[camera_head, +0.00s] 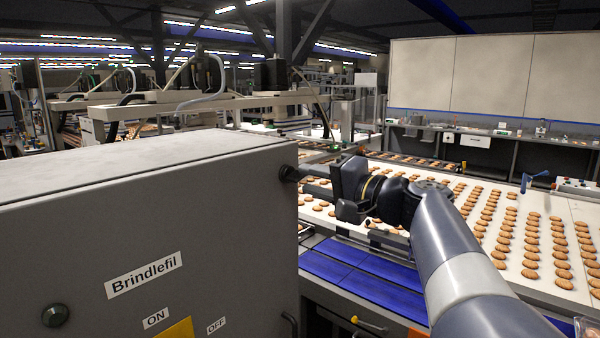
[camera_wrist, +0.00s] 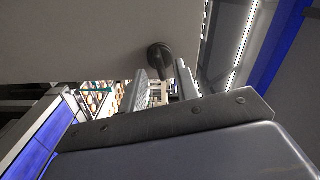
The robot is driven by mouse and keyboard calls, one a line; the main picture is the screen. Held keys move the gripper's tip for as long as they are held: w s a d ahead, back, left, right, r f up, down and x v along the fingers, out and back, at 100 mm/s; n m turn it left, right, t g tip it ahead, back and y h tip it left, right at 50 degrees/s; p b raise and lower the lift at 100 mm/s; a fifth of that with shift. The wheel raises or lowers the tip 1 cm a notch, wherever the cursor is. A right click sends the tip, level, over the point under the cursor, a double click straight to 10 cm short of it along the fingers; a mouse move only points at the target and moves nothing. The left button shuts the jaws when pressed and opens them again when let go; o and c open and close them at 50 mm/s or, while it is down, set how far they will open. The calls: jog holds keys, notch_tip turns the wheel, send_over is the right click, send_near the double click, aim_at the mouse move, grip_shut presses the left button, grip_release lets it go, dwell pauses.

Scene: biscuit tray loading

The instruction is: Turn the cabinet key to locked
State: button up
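The grey cabinet (camera_head: 150,215) fills the lower left of the head view. In the wrist view the knob (camera_wrist: 160,56) stands out from the cabinet's plain grey wall (camera_wrist: 80,40). My gripper (camera_head: 308,179) points left at the knob. In the wrist view my gripper's two fingers (camera_wrist: 161,70) are apart, with a gap of background between them. Their tips lie close to the knob, one toward each side. I cannot tell whether they touch it. The key's turn position cannot be made out.
The cabinet front bears a "Brindlefil" label (camera_head: 144,275), an ON label (camera_head: 156,318), an OFF label (camera_head: 216,325) and a dark round button (camera_head: 55,315). A conveyor (camera_head: 450,255) with rows of biscuits lies beyond my arm. Blue panels (camera_head: 360,280) run below my gripper.

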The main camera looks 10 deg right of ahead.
aim_at(296, 176)
jog(key=shift+x, duration=1.25)
jog(key=shift+c, duration=0.2)
grip_shut()
